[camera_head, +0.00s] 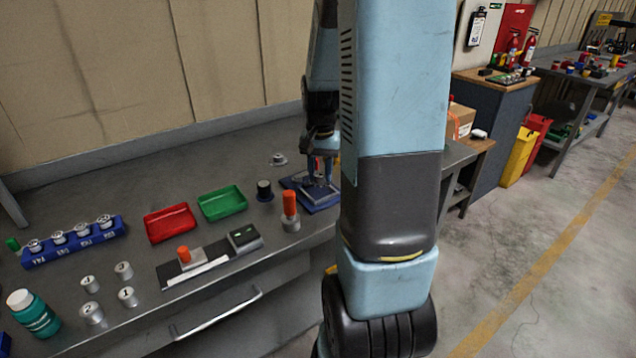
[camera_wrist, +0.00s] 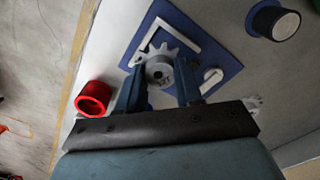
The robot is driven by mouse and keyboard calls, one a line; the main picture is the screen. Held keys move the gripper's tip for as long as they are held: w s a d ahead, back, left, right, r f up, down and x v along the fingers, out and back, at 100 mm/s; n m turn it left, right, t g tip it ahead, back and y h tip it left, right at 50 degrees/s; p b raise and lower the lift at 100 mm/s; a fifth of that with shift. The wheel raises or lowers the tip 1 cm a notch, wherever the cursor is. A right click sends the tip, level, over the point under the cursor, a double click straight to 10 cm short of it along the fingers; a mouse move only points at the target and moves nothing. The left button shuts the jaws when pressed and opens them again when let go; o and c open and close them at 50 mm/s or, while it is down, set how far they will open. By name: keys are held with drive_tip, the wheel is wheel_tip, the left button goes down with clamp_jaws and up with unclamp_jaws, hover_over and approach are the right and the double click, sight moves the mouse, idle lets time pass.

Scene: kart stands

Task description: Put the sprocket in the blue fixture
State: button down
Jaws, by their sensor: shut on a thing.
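The sprocket (camera_wrist: 160,68) is a grey toothed wheel with a round hub. In the wrist view it sits between the two fingers of my gripper (camera_wrist: 160,86), which is shut on it. The blue fixture (camera_wrist: 215,58) is a flat blue plate with a pale angled bracket and a small pale rounded piece. The sprocket is over the plate, close to the bracket; I cannot tell whether it touches the plate. In the head view my gripper (camera_head: 320,178) points down over the blue fixture (camera_head: 318,204), and the sprocket is hard to make out.
A black cylinder (camera_head: 265,190) and an orange-topped post (camera_head: 290,205) stand left of the fixture. A small metal part (camera_head: 278,159) lies behind. Green (camera_head: 222,203) and red (camera_head: 170,223) trays are farther left.

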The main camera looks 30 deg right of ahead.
sight(319, 193)
drive_tip(key=shift+w+d+f, duration=0.15)
drive_tip(key=shift+w+f, duration=0.5)
drive_tip(key=shift+f, duration=1.65)
drive_tip(key=shift+f, duration=0.1)
drive_tip(key=c, duration=1)
unclamp_jaws()
